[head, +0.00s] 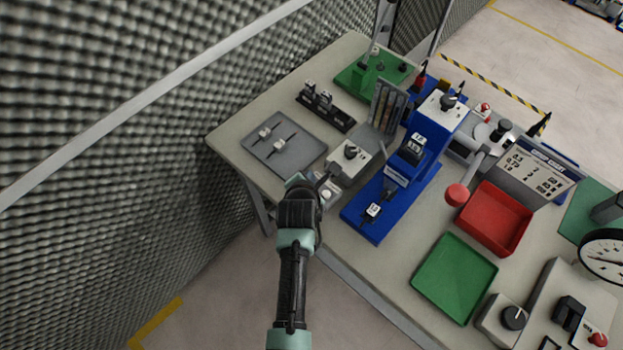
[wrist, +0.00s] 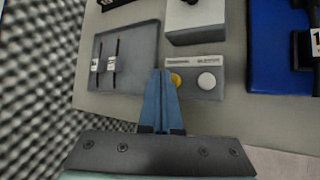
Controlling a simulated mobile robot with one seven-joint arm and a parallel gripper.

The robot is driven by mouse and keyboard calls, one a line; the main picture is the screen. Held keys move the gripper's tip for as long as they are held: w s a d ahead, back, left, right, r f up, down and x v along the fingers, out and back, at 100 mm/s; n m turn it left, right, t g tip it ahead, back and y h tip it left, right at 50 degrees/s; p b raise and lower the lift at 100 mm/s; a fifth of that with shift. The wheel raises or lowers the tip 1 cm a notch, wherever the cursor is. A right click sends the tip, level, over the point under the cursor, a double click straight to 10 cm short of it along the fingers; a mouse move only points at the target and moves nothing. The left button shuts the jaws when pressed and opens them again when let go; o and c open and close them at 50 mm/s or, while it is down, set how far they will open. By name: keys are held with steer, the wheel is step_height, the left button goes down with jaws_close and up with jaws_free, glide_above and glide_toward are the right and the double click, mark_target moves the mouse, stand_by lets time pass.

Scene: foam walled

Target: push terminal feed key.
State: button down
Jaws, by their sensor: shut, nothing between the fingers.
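A small light grey key panel (wrist: 207,92) at the table's near edge carries a yellow round key (wrist: 175,79) and a white round key (wrist: 207,81). Labels above them are too small to read, so I cannot tell which is the feed key. My gripper (wrist: 161,73) is shut and empty, its blue fingertips just left of the yellow key and partly covering the panel's left end. Whether they touch it I cannot tell. In the head view my gripper (head: 298,182) is over the panel's left side, and the white key (head: 326,194) shows to its right.
A grey tray (head: 262,157) with two slim tools lies left of the panel. A grey box with a black knob (head: 351,152) stands behind it. A blue press (head: 385,205) stands to the right, with red (head: 500,213) and green (head: 452,275) trays beyond. A foam wall is at left.

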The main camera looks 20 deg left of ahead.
step_height(320, 180, up, 5)
steer(key=p, duration=0.4)
steer(key=shift+p, duration=0.3)
stand_by(0.6)
